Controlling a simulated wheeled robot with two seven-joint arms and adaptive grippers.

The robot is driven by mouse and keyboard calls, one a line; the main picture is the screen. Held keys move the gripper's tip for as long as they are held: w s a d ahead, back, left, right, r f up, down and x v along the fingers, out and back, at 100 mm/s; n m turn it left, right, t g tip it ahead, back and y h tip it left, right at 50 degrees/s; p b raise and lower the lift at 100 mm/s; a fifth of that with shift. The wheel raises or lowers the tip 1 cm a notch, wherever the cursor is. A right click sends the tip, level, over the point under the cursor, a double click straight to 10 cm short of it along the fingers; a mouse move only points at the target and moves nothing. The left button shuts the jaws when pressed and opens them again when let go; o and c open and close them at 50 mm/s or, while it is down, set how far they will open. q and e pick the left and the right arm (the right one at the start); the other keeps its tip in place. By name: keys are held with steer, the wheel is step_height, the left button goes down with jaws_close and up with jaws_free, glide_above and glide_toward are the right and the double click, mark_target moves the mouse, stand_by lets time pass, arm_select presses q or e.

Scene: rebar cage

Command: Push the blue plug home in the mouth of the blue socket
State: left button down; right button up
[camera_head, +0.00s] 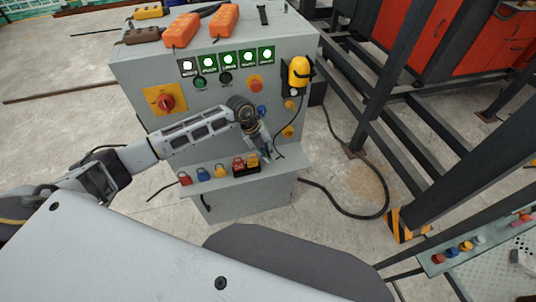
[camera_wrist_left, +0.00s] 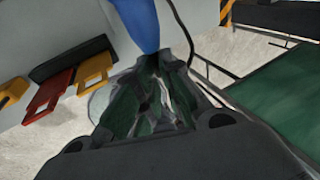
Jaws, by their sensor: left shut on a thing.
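My left gripper (camera_head: 266,150) reaches down in front of the grey cabinet's panel, just above its front ledge, in the head view. In the left wrist view its fingers (camera_wrist_left: 155,65) are closed on the narrow end of a blue piece, which I take for the blue plug (camera_wrist_left: 137,22). The plug's far end runs out of the top of that view. A small blue part, likely the blue socket (camera_head: 261,110), shows on the panel beside my wrist in the head view. The socket's mouth is hidden, and I cannot tell whether plug and socket touch. My right gripper is not in view.
The ledge (camera_head: 225,180) holds several coloured padlocks, left of my gripper. A yellow device (camera_head: 299,71) hangs on the panel at upper right, a black cable below it. A red rotary switch (camera_head: 166,102) is at left. Dark steel beams (camera_head: 400,90) stand right.

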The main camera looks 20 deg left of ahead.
arm_select(q)
steer(key=shift+w+a+r, duration=0.1)
steer(key=shift+w+a, duration=0.05)
steer(key=shift+w, duration=0.05)
stand_by(0.4)
steer(key=c, duration=1.5)
jaws_free()
steer(key=shift+v, duration=3.7)
steer(key=shift+s, duration=0.2)
